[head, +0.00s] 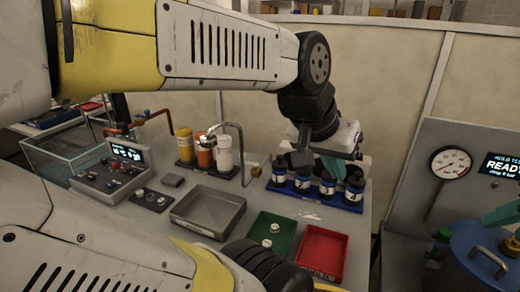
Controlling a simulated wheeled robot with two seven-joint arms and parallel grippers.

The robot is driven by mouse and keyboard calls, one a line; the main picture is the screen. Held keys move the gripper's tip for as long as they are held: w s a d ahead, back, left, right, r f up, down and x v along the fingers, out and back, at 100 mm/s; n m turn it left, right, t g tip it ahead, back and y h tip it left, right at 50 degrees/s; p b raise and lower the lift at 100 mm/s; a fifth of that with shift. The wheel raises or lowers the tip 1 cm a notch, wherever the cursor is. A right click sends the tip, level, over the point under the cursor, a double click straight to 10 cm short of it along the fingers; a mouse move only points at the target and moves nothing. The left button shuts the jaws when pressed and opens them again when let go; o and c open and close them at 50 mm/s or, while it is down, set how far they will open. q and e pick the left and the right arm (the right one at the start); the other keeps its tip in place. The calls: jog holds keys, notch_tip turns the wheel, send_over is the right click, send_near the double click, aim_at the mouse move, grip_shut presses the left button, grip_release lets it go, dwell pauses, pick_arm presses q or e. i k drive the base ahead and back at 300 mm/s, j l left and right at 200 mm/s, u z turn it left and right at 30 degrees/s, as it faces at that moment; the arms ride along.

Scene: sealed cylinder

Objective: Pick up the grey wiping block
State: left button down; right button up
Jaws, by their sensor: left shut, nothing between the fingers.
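My left gripper (338,174) is over the blue bottle rack, far to the right of the block. Its teal fingers are shut with nothing held, pointing down among the bottles. The gripper partly hides the rack's bottles. I cannot tell whether its fingers touch a bottle.
Several dark bottles stand in a blue rack (312,197). A grey tray (234,200), green tray (257,248) and red tray (325,250) lie in front. Orange and white containers (224,153) and a metal pipe stand behind. A gauge panel (450,162) and blue vessel (480,245) are right.

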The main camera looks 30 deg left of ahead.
aim_at(171, 180)
jog(key=u, duration=2.15)
